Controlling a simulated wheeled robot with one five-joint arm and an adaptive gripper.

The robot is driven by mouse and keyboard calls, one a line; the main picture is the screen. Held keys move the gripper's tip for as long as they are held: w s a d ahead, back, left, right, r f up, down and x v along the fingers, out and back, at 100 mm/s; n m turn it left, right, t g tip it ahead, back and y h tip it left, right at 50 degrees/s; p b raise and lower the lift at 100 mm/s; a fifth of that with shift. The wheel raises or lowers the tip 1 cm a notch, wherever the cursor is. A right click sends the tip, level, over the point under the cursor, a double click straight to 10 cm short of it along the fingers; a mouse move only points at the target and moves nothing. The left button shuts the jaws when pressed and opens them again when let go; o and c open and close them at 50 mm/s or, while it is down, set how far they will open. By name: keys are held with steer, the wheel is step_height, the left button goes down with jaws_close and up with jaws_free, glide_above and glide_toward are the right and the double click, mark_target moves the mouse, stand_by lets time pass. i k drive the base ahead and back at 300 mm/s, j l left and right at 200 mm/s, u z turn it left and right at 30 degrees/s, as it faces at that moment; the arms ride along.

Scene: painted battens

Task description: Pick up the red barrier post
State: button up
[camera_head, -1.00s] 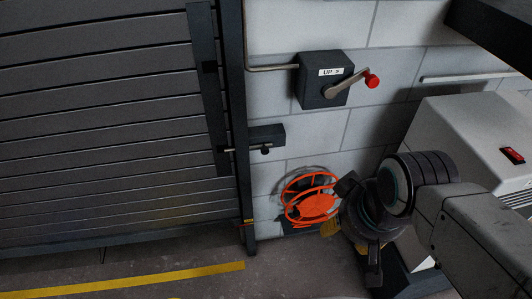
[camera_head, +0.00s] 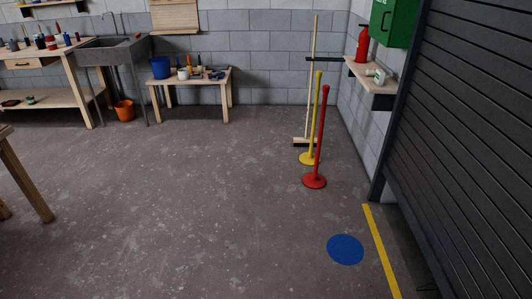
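The red barrier post (camera_head: 320,137) stands upright on its round red base on the concrete floor, right of the middle in the head view. A yellow barrier post (camera_head: 316,112) stands close behind it, partly overlapped by it. My gripper and arm are not in the current view, so whether the gripper is open or shut does not show.
A blue disc (camera_head: 345,249) lies on the floor in front of the red post, beside a yellow floor line (camera_head: 381,253). A dark slatted shutter (camera_head: 465,150) closes off the right. A broom (camera_head: 311,85) stands behind the posts. The floor (camera_head: 190,200) left of the posts is clear.

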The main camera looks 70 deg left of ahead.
mark_target(314, 181)
steer(key=u, duration=2.1)
steer(key=i+z, duration=0.35)
steer(key=i, duration=1.35)
steer(key=i+u, duration=0.15)
steer(key=i, duration=0.25)
steer(key=i+l+u, duration=0.15)
steer(key=i, duration=0.25)
steer(key=i+l+u, duration=0.15)
steer(key=i, duration=0.25)
steer(key=i+l+u, duration=0.1)
steer(key=i+u, duration=0.15)
steer(key=u, duration=0.2)
steer(key=i+l+u, duration=0.15)
steer(key=u, duration=0.25)
steer(key=i+l+u, duration=0.2)
steer(key=u, duration=0.25)
steer(key=i+l+u, duration=0.15)
steer(key=l+u, duration=0.3)
steer(key=i+l+u, duration=0.1)
steer(key=l+u, duration=1.15)
steer(key=u, duration=0.15)
